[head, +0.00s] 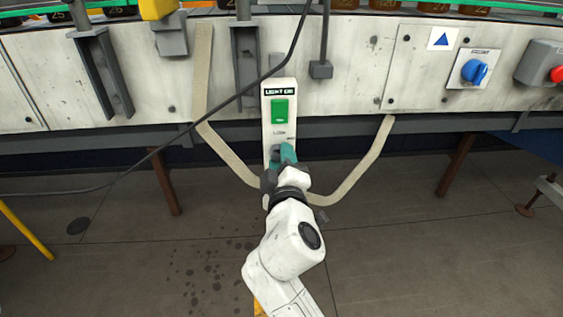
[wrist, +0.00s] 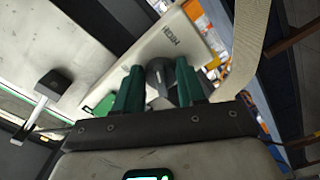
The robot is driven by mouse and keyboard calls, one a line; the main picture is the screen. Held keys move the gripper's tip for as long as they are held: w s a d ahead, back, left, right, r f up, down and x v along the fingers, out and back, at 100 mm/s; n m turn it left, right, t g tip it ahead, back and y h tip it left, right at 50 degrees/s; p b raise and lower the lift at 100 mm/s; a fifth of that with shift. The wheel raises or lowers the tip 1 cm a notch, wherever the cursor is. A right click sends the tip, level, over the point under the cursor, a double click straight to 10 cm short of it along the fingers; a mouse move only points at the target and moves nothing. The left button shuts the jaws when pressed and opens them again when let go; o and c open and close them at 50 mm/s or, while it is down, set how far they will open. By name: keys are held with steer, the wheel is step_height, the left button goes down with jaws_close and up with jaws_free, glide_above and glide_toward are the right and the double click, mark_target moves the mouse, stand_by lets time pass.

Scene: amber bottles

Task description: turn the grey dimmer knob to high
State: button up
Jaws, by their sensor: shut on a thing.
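The grey dimmer knob (wrist: 158,76) sits on a pale, narrow control panel (wrist: 170,48) and shows between my fingers in the wrist view. My gripper (wrist: 159,68) has its two teal fingers shut on the knob, one on each side. In the head view my gripper (head: 284,153) is at the lower part of the upright control panel (head: 280,118), and it mostly hides the knob. A "HIGH" label (wrist: 171,33) is on the panel beyond the fingers in the wrist view. The knob's pointer setting cannot be made out.
A green switch (head: 280,111) under a "LIGHT ON" label is above the knob. A black cable (head: 236,97) crosses in front of the machine. A blue rotary switch (head: 474,71) and a red button (head: 557,74) are at right. The floor below is mostly open.

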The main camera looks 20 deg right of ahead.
steer(key=shift+f, duration=0.15)
steer(key=o, duration=1)
steer(key=shift+s, duration=0.1)
steer(key=p+v, duration=0.1)
steer(key=v, duration=0.9)
steer(key=shift+s+a+p, duration=0.1)
steer(key=shift+s+p, duration=0.2)
steer(key=shift+p, duration=0.05)
